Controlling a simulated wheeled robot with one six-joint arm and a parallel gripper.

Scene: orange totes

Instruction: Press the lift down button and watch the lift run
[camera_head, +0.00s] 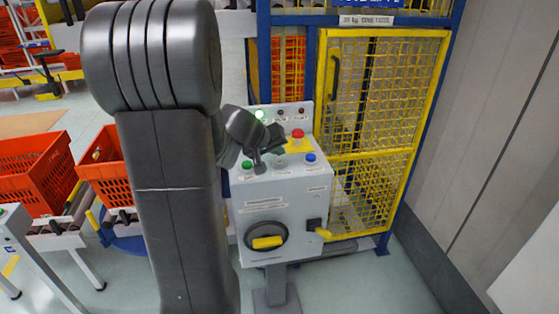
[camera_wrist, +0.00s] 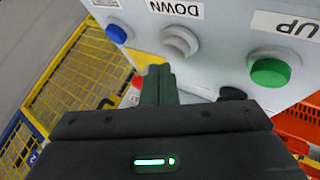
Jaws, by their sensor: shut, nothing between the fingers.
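The grey control box (camera_head: 283,190) stands on a post in front of the yellow mesh lift cage (camera_head: 385,95). Its sloped top carries a green button (camera_head: 247,164), a pale down button (camera_head: 280,162) and a blue button (camera_head: 310,157). In the wrist view the picture is upside down: the pale down button (camera_wrist: 180,42) sits by the DOWN label, between the blue button (camera_wrist: 116,33) and the green UP button (camera_wrist: 270,72). My gripper (camera_head: 258,168) is shut and empty over the panel, between the green and pale buttons in the head view. Its fingertips (camera_wrist: 158,70) appear apart from the pale button.
A red stop button (camera_head: 298,133) on a yellow plate sits behind the button row. A green lamp (camera_head: 260,115) glows at the panel's back. A yellow-handled rotary switch (camera_head: 267,242) is on the box front. Orange totes (camera_head: 35,170) stand on conveyors at left.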

